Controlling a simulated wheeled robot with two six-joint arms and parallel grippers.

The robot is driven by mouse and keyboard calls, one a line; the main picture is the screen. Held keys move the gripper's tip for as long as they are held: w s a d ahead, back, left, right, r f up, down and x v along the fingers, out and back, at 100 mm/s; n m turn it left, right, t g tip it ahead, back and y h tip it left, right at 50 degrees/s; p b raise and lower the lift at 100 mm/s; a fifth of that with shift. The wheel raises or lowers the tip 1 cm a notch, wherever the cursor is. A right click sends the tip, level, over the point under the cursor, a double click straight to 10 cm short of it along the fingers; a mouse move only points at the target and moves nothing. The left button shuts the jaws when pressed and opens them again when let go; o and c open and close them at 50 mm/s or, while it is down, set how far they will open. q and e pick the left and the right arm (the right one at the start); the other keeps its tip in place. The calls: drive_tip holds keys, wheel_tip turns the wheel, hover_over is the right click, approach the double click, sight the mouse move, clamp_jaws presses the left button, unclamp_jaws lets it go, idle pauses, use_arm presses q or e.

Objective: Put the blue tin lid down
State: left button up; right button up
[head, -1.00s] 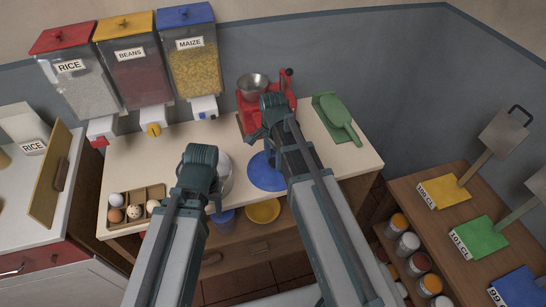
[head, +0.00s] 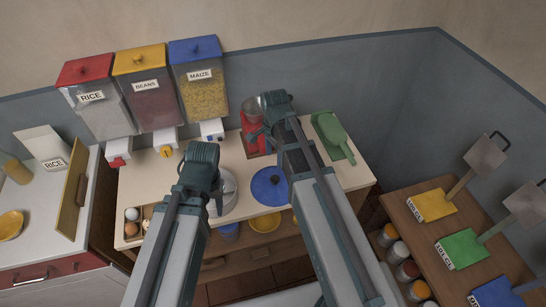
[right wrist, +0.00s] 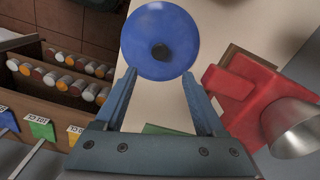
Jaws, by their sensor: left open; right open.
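The blue tin lid (head: 270,187) lies flat near the front edge of the counter (head: 243,168), its dark knob facing up. It also shows whole in the right wrist view (right wrist: 160,40), beyond the fingertips. My right gripper (right wrist: 160,78) is open and empty, apart from the lid. In the head view, my right gripper (head: 258,132) is over the back of the counter by the red grinder, its fingers partly hidden by its wrist. My left gripper (head: 216,203) is open beside a pale round pan, left of the lid.
The red grinder (right wrist: 238,90) with its metal bowl (right wrist: 300,128) stands behind the lid. A green scoop (head: 332,136) lies to the right. The pale pan (head: 229,190) is left of the lid. An egg crate (head: 128,228) is at the front left. Bare counter lies between lid and scoop.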

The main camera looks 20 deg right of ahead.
drive_tip(key=s+a+n+h, duration=0.1)
drive_tip(key=s+a+n, duration=0.9)
drive_tip(key=s+n, duration=0.4)
drive_tip(key=n, duration=0.4)
drive_tip(key=shift+a, duration=0.15)
drive_tip(key=shift+s, duration=0.1)
idle(0.4)
